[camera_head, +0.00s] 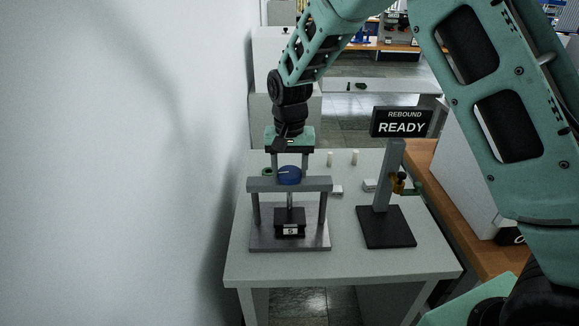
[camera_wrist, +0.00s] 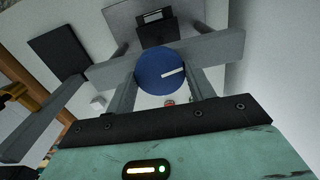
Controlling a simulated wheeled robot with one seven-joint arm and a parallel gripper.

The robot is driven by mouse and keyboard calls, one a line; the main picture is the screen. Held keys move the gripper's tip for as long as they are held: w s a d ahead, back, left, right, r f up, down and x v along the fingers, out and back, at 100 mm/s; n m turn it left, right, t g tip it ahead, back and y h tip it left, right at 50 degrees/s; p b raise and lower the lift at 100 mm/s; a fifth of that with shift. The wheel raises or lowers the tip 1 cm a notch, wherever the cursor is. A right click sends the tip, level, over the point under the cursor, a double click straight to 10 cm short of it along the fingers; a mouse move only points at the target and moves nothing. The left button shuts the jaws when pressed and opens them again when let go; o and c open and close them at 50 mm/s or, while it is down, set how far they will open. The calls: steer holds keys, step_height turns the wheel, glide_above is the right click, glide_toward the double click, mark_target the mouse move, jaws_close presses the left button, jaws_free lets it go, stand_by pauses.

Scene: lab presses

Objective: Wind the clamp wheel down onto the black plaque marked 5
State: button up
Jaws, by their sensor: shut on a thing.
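The blue clamp wheel (camera_head: 290,176) sits on top of the crossbar of a grey press frame (camera_head: 258,186). My gripper (camera_head: 289,171) points straight down from above, a finger on either side of the wheel, shut on it. In the wrist view the wheel (camera_wrist: 160,72) shows a white mark pointing right, between my two grey fingers (camera_wrist: 161,88). The black plaque marked 5 (camera_head: 290,219) stands on the press base below the screw (camera_head: 289,197). I cannot tell whether the screw's foot touches it.
A grey post on a black base (camera_head: 386,228) stands to the right, with a sign (camera_head: 402,122) reading "REBOUND READY". Small white pegs (camera_head: 330,158) stand behind. A white wall (camera_head: 130,170) is close on the left. The table (camera_head: 345,263) is clear in front.

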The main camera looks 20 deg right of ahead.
mark_target(290, 172)
steer(key=m+p, duration=0.1)
steer(key=m, duration=0.4)
steer(key=shift+r+m, duration=0.15)
steer(key=shift+m, duration=0.15)
steer(key=m+p, duration=0.2)
steer(key=m, duration=0.2)
steer(key=shift+m, duration=0.3)
steer(key=o, duration=1)
steer(key=shift+c, duration=0.2)
step_height(290, 172, up, 17)
steer(key=b, duration=0.3)
